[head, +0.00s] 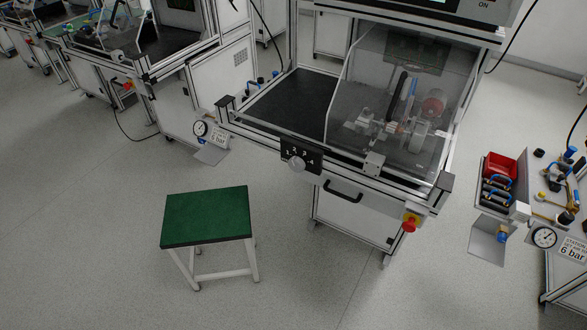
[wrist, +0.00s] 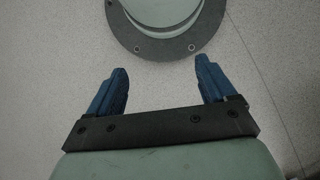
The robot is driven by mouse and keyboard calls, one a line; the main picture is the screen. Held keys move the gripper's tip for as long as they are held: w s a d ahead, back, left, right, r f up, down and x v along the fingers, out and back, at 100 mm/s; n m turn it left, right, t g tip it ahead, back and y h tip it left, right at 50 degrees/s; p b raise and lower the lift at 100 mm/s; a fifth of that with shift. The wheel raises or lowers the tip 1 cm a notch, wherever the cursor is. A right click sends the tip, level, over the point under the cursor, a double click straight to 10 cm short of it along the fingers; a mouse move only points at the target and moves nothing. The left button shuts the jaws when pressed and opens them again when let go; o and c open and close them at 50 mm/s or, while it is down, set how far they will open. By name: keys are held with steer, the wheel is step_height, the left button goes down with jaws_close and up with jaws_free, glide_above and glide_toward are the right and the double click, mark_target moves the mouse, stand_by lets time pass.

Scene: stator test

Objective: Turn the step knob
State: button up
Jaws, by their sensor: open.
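The step knob (head: 297,165) is a light grey round knob on a black plate (head: 303,155) marked with white numbers. It sits on the front edge of the test station, left of the drawer handle, in the head view. My gripper (wrist: 162,82) shows only in the wrist view. Its two blue fingers are apart with nothing between them. The knob is not in the wrist view, and my gripper is not in the head view, so the distance between them cannot be told.
The test station (head: 285,110) has a clear guard (head: 400,90) over a fixture. A black handle (head: 343,191) and a red emergency stop (head: 410,222) are on its front. A green-topped stool (head: 207,215) stands before it. A pressure gauge (head: 200,128) juts out at left. Floor is free around the stool.

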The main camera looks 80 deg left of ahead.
steer(key=s+a+r+n+t, duration=0.2)
steer(key=a+n, duration=0.1)
steer(key=a, duration=0.6)
steer(key=s+a+r+n+t+h, duration=0.1)
steer(key=a+r+n, duration=0.15)
steer(key=a, duration=0.55)
steer(key=s+a+r+n+t, duration=0.15)
steer(key=a+n, duration=0.25)
steer(key=a, duration=0.5)
steer(key=s+a+r+n+t+y, duration=0.25)
steer(key=s+a+r, duration=0.2)
steer(key=a, duration=0.35)
steer(key=s+a+r+n+t+y, duration=0.1)
steer(key=s+a+r+n+t, duration=0.2)
steer(key=s+a, duration=0.35)
steer(key=s+a+r+n+t+y, duration=0.2)
steer(key=s+a+r+n, duration=0.25)
steer(key=a, duration=0.35)
steer(key=n+t+y, duration=0.7)
steer(key=n+y, duration=0.4)
steer(key=n, duration=0.9)
glide_toward(295, 167)
steer(key=x, duration=0.9)
steer(key=shift+a, duration=0.15)
steer(key=shift+c, duration=0.4)
